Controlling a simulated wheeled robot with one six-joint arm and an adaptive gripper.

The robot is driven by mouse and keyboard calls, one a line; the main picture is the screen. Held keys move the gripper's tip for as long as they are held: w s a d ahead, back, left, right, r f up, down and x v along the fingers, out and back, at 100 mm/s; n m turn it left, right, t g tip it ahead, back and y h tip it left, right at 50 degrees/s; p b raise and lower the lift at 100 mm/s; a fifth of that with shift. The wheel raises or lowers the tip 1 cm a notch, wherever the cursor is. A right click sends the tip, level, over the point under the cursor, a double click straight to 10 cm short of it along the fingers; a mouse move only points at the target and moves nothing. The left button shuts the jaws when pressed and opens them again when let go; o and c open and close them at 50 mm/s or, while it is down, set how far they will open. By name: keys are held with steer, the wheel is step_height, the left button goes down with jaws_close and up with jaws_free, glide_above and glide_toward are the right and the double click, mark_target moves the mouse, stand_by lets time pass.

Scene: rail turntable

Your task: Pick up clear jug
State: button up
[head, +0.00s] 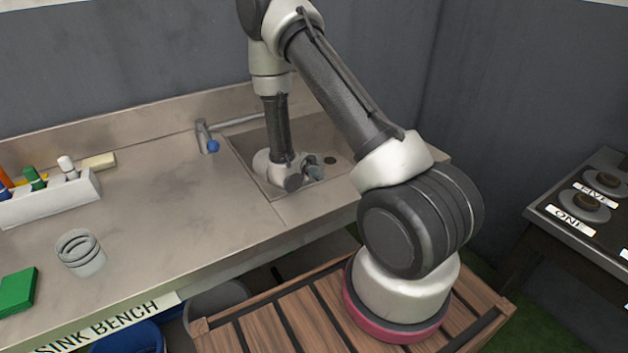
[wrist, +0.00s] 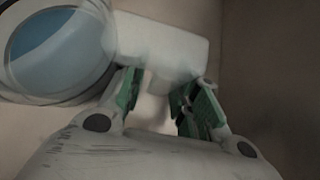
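In the wrist view, a pale jug (wrist: 52,48) with a round rim and a bluish inside fills the upper left corner. Its whitish handle (wrist: 165,47) reaches right, just beyond my fingertips. My gripper (wrist: 160,100) has green-padded fingers standing apart, with a gap between them. Part of the handle extends down toward this gap; blur keeps me from telling whether a finger touches it. In the head view, my gripper (head: 314,171) is low inside the sink. I cannot make out the jug there.
The sink (head: 240,160) is set into the bench, with a tap (head: 205,138) at its left. A grey ribbed cup (head: 81,255), a green block (head: 17,292) and a white marker holder (head: 50,203) stand left. A stove (head: 590,215) is at right. The middle bench is clear.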

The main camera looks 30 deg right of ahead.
steer(key=shift+d, duration=0.1)
jaws_close()
